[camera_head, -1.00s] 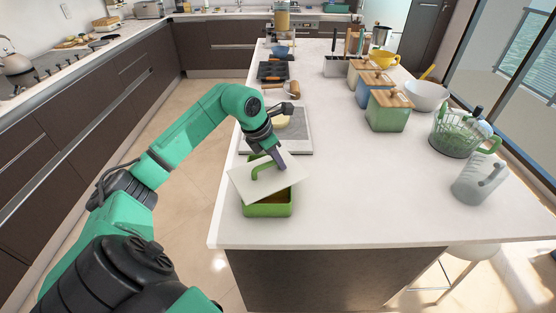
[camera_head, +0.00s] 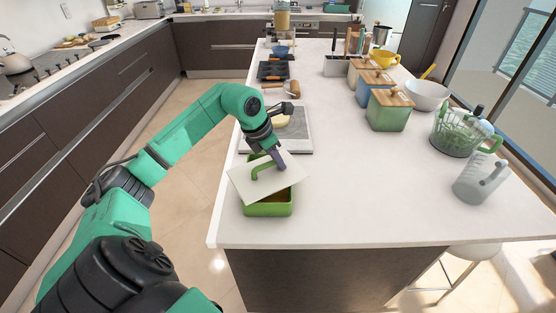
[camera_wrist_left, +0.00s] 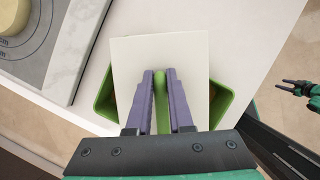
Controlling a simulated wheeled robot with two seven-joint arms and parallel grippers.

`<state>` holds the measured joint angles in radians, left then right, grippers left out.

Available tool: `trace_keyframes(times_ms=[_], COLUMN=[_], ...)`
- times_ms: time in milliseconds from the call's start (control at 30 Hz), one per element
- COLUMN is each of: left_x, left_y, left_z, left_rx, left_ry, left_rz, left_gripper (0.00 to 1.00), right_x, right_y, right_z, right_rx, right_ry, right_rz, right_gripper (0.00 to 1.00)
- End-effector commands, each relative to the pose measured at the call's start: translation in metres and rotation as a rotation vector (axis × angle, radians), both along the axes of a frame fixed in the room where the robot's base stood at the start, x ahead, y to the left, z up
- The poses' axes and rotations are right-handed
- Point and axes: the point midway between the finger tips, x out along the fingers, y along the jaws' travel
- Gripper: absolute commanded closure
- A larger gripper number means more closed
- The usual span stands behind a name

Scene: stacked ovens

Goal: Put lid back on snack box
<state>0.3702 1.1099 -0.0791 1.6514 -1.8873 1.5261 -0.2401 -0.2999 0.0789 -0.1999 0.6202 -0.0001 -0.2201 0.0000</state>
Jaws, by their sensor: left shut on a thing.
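The snack box (camera_head: 268,209) is a green open box on the near left part of the white island counter. Its lid (camera_head: 291,180) is a pale square board with a green handle (camera_head: 262,171). My left gripper (camera_head: 279,163) is shut on the handle and holds the lid over the box. The lid is turned relative to the box, so the box's near part stays uncovered. In the left wrist view the lid (camera_wrist_left: 190,60) hides the box's middle, and box corners (camera_wrist_left: 223,103) show on both sides. My right gripper (camera_wrist_left: 290,86) shows at the right edge there, empty, its fingers apart.
A grey board (camera_head: 297,139) with a pale round item lies just behind the box. Lidded canisters (camera_head: 387,117), a green basket (camera_head: 455,136) and a clear jug (camera_head: 474,180) stand to the right. The counter between box and jug is clear.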

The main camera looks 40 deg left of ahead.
Motion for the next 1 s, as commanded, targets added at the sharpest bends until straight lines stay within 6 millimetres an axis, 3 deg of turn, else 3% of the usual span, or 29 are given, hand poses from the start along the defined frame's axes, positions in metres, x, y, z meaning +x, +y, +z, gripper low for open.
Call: trace_keyframes(times_ms=[267, 300, 367, 567, 600, 667, 700, 1000], left_x=[0.0002, 0.0002, 0.0002, 0.0002, 0.0002, 0.0002, 0.0002, 0.0002], left_y=[-0.0002, -0.0002, -0.0002, -0.0002, -0.0002, -0.0002, -0.0002, -0.0002], left_z=[0.0004, 0.0004, 0.0004, 0.0003, 0.0002, 0.0002, 0.0002, 0.0016], left_rx=[0.000, 0.000, 0.000, 0.000, -0.001, -0.001, -0.001, 0.000], left_ry=[-0.001, -0.001, -0.001, -0.001, -0.001, -0.001, -0.001, -0.001], left_rz=[0.000, 0.000, 0.000, 0.000, 0.000, 0.000, 0.000, 0.000], left_gripper=[1.00, 0.66, 0.46, 0.46, 0.42, 0.19, 0.16, 0.16], right_x=[-0.0001, -0.0001, -0.0001, -0.0002, -0.0002, -0.0001, -0.0001, -0.0002], right_y=[-0.0001, -0.0002, -0.0002, -0.0002, -0.0002, -0.0003, -0.0003, -0.0005], right_z=[0.0002, 0.0002, 0.0002, 0.0002, 0.0001, 0.0001, 0.0001, 0.0013], right_rx=[0.000, 0.000, 0.000, 0.000, 0.000, 0.000, 0.000, -0.001], right_ry=[0.000, 0.000, 0.000, 0.000, 0.000, 0.000, 0.000, 0.000], right_rz=[0.000, 0.000, 0.000, 0.000, 0.000, 0.000, 0.000, 0.000], right_gripper=[0.50, 0.50, 0.50, 0.50, 0.50, 0.50, 0.50, 0.50])
